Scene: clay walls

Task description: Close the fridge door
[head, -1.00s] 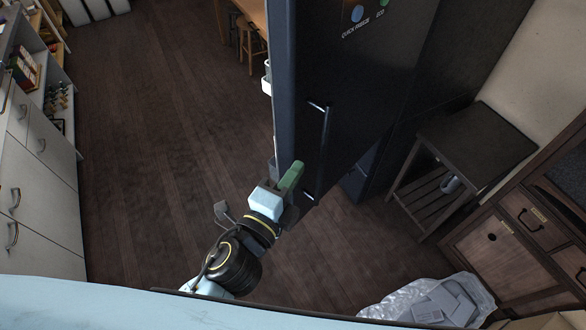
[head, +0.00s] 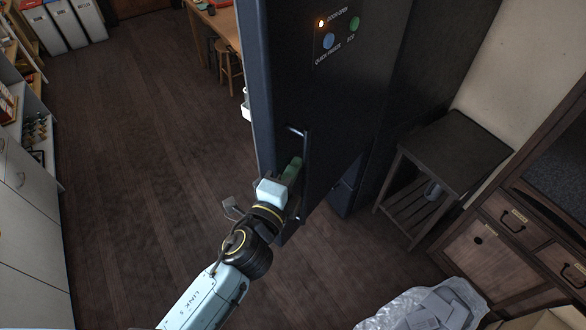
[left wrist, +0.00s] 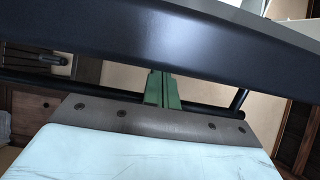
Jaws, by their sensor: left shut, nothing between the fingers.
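The dark blue fridge door (head: 277,90) stands open in the middle of the head view, with its outer face and handle (head: 304,180) toward the right. Its panel (head: 333,38) shows an orange light lit beside the words DOOR OPEN. My left gripper (head: 292,170), with green fingers, is shut and empty close to the door by the handle. In the left wrist view the shut fingers (left wrist: 160,88) point at a dark blue surface of the door (left wrist: 160,40), beside a black bar. I cannot tell whether they touch. My right gripper is not in view.
A dark side table (head: 455,145) and a wooden cabinet (head: 500,245) stand at the right. A clear plastic bag (head: 430,305) lies at the lower right. White drawers (head: 30,220) line the left. The wooden floor (head: 140,150) left of the door is clear.

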